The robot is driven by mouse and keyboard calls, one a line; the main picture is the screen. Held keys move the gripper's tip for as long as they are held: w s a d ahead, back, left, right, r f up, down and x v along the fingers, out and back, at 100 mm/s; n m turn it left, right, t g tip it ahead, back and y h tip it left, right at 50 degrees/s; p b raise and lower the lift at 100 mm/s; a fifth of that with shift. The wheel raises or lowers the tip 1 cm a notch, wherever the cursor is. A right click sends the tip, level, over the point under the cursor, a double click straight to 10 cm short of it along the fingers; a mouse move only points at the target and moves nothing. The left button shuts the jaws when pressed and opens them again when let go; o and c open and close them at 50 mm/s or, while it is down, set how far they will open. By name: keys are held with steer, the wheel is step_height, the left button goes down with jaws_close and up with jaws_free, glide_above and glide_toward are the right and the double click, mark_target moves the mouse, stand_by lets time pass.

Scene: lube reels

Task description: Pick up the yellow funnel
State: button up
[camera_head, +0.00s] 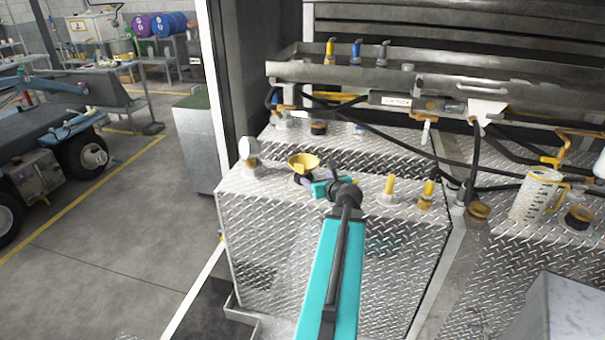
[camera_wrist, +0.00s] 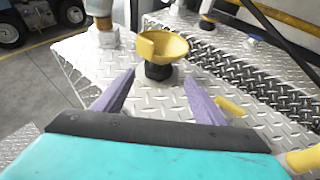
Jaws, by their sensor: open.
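The yellow funnel (camera_head: 303,162) sits upright on a dark fitting on top of the diamond-plate tank, near its back left part. In the wrist view the funnel (camera_wrist: 163,46) is just ahead of my gripper (camera_wrist: 164,90), with its dark base (camera_wrist: 158,71) below the bowl. The two purple fingers are spread apart, with nothing between them. In the head view my gripper (camera_head: 310,183) is beside the funnel, at its lower right, and partly hidden by my wrist.
A white-capped fitting (camera_head: 249,152) stands just left of the funnel. Yellow fittings (camera_head: 389,188) stand to the right. Black hoses and a metal trough (camera_head: 430,85) lie behind. A clear measuring jug (camera_head: 535,195) is at far right. Open floor (camera_head: 100,250) is at left.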

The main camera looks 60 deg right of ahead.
mark_target(306, 174)
steer(key=shift+w+d, duration=0.1)
stand_by(0.3)
steer(key=shift+p+x, duration=0.7)
steer(key=shift+x, duration=3.5)
steer(key=shift+f, duration=0.15)
steer(key=shift+p+x, duration=0.85)
steer(key=shift+x, duration=1.7)
steer(key=shift+f, duration=0.1)
steer(key=c, duration=1.2)
